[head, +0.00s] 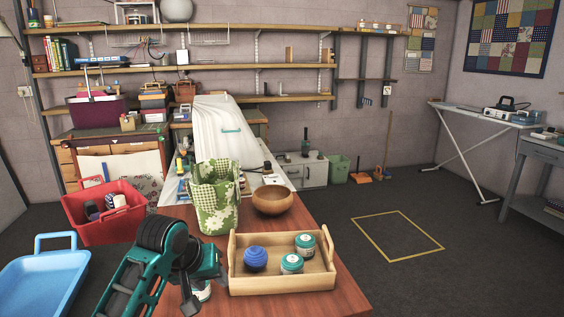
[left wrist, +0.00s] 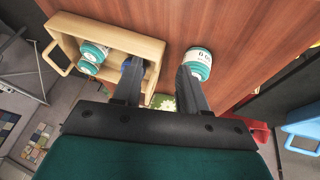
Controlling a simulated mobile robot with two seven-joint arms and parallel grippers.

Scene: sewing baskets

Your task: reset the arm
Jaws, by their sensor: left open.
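My left gripper (head: 190,291) hangs over the front left of the wooden table, left of the wooden tray (head: 283,286). In the left wrist view its two fingers (left wrist: 160,82) are apart with nothing held between them. The tray holds a blue ball (head: 255,259) and two teal-lidded jars (head: 305,245). My right gripper is not in view.
A brown bowl (head: 272,201) and a green patterned basket (head: 214,205) stand behind the tray. A red basket (head: 103,227) and a blue basket (head: 44,283) are at the left. Open floor with a yellow-outlined square (head: 384,259) lies right of the table (head: 345,294).

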